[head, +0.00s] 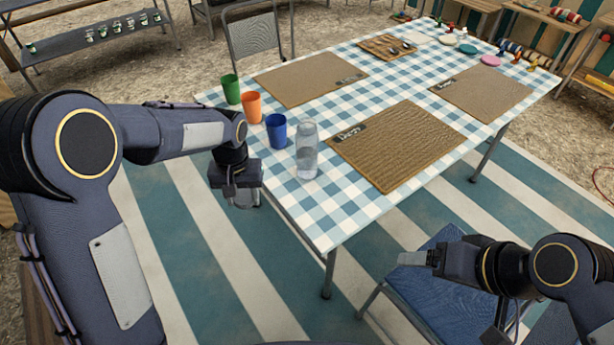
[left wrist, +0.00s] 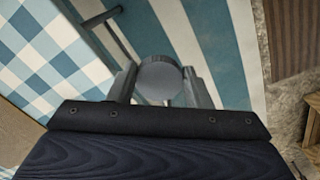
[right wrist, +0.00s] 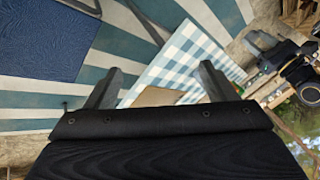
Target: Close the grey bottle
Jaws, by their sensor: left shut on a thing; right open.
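The grey bottle (head: 307,155) stands upright and see-through near the table's left front edge. Its mouth is too small to make out. My left gripper (head: 243,197) is just off the table's edge, left of and apart from the bottle. It is shut on a round grey lid (left wrist: 160,78), which shows as a disc between the fingers in the left wrist view. My right gripper (head: 415,258) is open and empty, off the table's near right side by the blue chair. Its spread fingers show in the right wrist view (right wrist: 158,90).
Blue (head: 276,132), orange (head: 252,108) and green (head: 230,90) cups stand in a row behind the bottle along the left edge. A brown placemat (head: 400,150) lies right of the bottle. The checked table (head: 335,220) is bare at its front corner. A blue chair (head: 430,285) stands below right.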

